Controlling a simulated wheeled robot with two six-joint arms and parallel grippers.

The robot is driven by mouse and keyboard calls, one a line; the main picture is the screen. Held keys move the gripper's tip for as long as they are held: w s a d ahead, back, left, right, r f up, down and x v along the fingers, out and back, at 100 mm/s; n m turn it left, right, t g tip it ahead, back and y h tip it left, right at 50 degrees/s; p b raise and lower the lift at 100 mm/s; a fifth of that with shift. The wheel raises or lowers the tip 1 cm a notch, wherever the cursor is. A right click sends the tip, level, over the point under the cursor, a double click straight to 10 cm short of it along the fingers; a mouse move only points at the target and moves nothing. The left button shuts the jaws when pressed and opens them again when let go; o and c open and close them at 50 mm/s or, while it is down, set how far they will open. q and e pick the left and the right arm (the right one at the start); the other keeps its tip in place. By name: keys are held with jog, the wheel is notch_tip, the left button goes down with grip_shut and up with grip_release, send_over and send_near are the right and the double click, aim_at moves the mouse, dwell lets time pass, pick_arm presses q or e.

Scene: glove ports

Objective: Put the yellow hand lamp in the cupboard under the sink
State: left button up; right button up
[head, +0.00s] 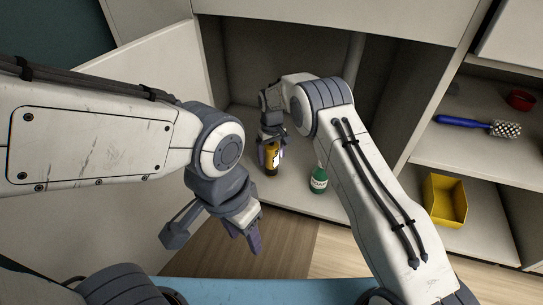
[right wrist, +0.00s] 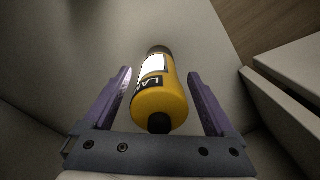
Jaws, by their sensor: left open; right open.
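The yellow hand lamp (head: 271,171) is inside the open cupboard under the sink (head: 235,95), on its floor near the front. It looks upright in the head view. In the right wrist view the lamp (right wrist: 160,101) shows its yellow body, a white label with black letters and a dark end. My right gripper (head: 272,153) reaches into the cupboard above the lamp. Its two fingers (right wrist: 165,105) are open on either side of the lamp, with gaps visible. My left gripper (head: 213,238) is open and empty in front of the cupboard, over the wooden floor.
A green bottle (head: 318,179) stands right of the lamp in the cupboard. The cupboard door (head: 150,70) is open on the left. A pipe (head: 354,60) runs down inside.

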notch_tip(320, 180, up, 7)
jog(key=p, duration=0.3)
jog(key=shift+f+p, duration=0.15)
jog(key=shift+p, duration=0.25)
jog(key=shift+f, duration=0.1)
